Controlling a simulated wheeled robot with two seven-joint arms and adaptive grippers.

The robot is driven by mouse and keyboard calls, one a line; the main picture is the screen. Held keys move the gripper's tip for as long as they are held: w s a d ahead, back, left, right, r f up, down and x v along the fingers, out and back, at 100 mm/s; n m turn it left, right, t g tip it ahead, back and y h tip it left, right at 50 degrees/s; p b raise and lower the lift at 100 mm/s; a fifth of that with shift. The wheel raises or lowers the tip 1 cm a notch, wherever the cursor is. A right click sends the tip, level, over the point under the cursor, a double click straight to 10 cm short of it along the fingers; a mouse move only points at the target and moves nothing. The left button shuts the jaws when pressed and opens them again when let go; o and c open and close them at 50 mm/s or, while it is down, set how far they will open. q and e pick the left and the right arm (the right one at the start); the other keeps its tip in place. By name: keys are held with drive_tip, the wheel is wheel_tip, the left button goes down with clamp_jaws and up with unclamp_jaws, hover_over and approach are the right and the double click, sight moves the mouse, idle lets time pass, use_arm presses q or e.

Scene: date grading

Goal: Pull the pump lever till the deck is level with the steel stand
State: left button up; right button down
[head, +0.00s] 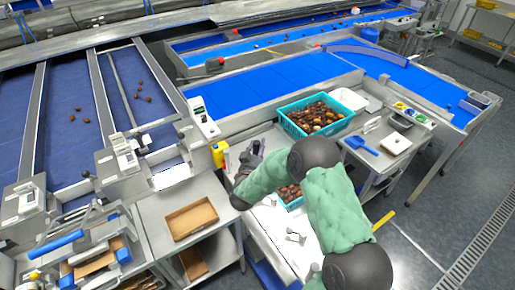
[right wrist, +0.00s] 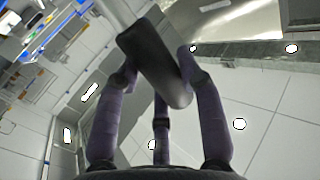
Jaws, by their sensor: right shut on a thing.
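My right gripper (head: 250,158) is at the middle of the head view, at the end of my green-sleeved arm. In the right wrist view its purple fingers (right wrist: 158,85) are shut around the black grip (right wrist: 150,58) of the pump lever. A grey rod runs up from the grip to the top edge. In the head view the lever is mostly hidden by the gripper. A pale deck-like surface (head: 268,232) lies below my arm. A steel stand (head: 375,160) is to the right. I cannot tell whether their heights match. My left gripper is not in view.
A teal crate of dates (head: 288,125) stands behind my arm; another crate (head: 295,205) is partly hidden below it. A wooden tray (head: 190,232) lies on a steel table at left. A blue scoop (head: 360,145) and a white scale (head: 396,144) lie on the stand. Open floor is at right.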

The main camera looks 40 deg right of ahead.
drive_tip(key=shift+w+d+r+n+g+y+p, duration=0.15)
drive_tip(key=shift+w+n+p, duration=0.1)
drive_tip(key=shift+w+p, duration=0.5)
drive_tip(key=shift+w+a+r+n+g+y+p, duration=0.15)
drive_tip(key=shift+w+n+p, duration=0.1)
drive_tip(key=shift+w+p, duration=0.45)
drive_tip(key=shift+w+d+f+n+g+p, duration=0.2)
drive_tip(key=shift+w+n+g+p, duration=0.15)
drive_tip(key=shift+w, duration=0.2)
